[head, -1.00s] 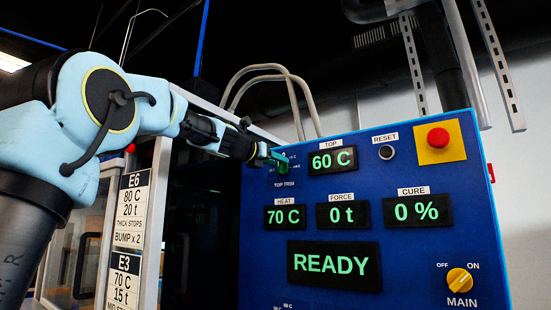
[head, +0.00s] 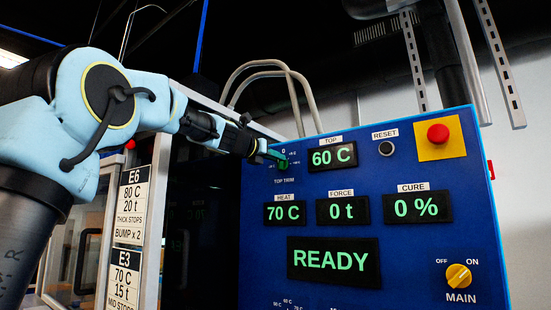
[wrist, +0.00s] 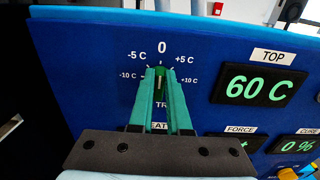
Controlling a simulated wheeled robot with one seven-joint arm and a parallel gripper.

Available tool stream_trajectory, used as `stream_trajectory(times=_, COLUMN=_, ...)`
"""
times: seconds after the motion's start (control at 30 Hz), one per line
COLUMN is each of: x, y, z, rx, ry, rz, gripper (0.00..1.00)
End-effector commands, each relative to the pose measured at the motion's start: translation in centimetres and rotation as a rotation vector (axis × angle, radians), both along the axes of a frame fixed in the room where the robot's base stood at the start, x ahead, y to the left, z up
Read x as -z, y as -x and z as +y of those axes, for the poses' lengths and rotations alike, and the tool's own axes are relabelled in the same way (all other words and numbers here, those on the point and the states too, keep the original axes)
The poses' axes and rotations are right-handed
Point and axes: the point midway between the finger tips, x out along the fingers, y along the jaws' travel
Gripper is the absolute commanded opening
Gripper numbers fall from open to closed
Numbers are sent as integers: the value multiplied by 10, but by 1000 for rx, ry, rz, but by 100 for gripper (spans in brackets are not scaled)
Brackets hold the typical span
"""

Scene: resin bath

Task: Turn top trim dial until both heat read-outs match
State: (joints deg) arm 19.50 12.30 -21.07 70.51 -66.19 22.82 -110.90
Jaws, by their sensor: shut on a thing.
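The top trim dial (wrist: 159,75) is green and mostly hidden between my gripper's fingers in the wrist view. Its scale runs from -10 C to +10 C, and the dial appears to point at about 0. My gripper (wrist: 160,85) is shut on the dial; in the head view my gripper (head: 277,157) is at the panel's upper left. The TOP read-out (head: 332,157) shows 60 C; it also shows 60 C in the wrist view (wrist: 257,86). The HEAT read-out (head: 284,213) shows 70 C. The two differ.
The blue panel (head: 400,275) also carries a FORCE read-out (head: 342,212) at 0 t, a CURE read-out (head: 417,208) at 0 %, a READY display (head: 333,262), a black reset button (head: 386,149), a red stop button (head: 438,134) and a yellow main switch (head: 459,277).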

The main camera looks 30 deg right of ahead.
Motion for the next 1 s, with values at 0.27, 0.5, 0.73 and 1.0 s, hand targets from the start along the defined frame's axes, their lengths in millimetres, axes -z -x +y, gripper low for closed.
stream_trajectory(times=0.27, x=1, y=0, z=0, rx=0, ry=-13, rz=-24, gripper=0)
stream_trajectory(times=0.5, x=2, y=2, z=-1, rx=0, ry=-71, rz=-129, gripper=0)
stream_trajectory(times=0.73, x=3, y=5, z=-3, rx=1, ry=-168, rz=-303, gripper=0)
stream_trajectory(times=1.0, x=6, y=8, z=-4, rx=1, ry=-293, rz=-527, gripper=0)
